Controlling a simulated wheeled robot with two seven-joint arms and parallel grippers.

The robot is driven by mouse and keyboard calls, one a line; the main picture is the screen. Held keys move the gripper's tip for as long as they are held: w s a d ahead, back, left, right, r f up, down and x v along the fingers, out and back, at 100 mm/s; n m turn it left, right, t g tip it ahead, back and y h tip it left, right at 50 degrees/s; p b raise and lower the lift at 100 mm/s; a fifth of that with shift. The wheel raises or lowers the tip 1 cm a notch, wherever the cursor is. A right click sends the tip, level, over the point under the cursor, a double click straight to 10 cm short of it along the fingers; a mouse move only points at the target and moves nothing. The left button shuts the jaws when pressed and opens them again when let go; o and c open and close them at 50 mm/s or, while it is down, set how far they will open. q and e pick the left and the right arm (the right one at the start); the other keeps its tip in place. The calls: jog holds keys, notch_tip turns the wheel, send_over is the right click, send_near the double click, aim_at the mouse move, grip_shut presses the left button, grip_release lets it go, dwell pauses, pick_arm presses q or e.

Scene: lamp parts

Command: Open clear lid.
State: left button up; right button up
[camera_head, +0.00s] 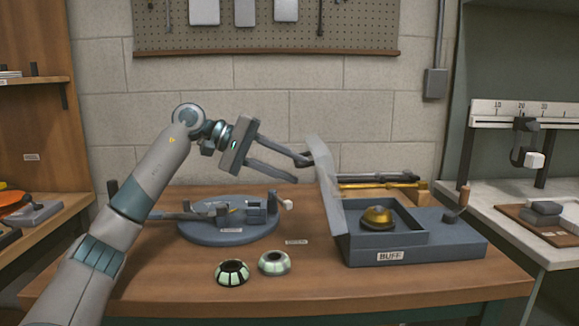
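The clear lid (324,181) is a pale, see-through-looking panel. It stands steeply raised along the left side of the grey box labelled BUFF (455,247), so the top of the box is uncovered. A brass dome-shaped part (377,217) sits inside the box. My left gripper (301,171) is just left of the lid's upper part, with its two fingers spread apart and nothing seen between them. Its upper fingertip is at the lid's left edge; I cannot tell whether it touches. My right gripper is not in view.
A round grey fixture (228,232) stands left of the box on the wooden bench (180,292). Two small faceted rings (232,273) (274,263) lie at the front. Brass-ended rods (380,182) lie behind the box.

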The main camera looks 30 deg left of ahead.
pick_arm(q)
jog(key=shift+a, duration=0.2)
jog(key=v, duration=1.7)
jog(key=shift+s+p, duration=0.2)
jog(key=shift+p, duration=0.2)
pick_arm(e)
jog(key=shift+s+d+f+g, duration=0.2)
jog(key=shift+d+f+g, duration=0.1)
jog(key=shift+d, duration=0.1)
pick_arm(q)
jog(key=shift+r, duration=0.1)
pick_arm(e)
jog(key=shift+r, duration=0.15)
pick_arm(q)
jog(key=shift+r, duration=0.1)
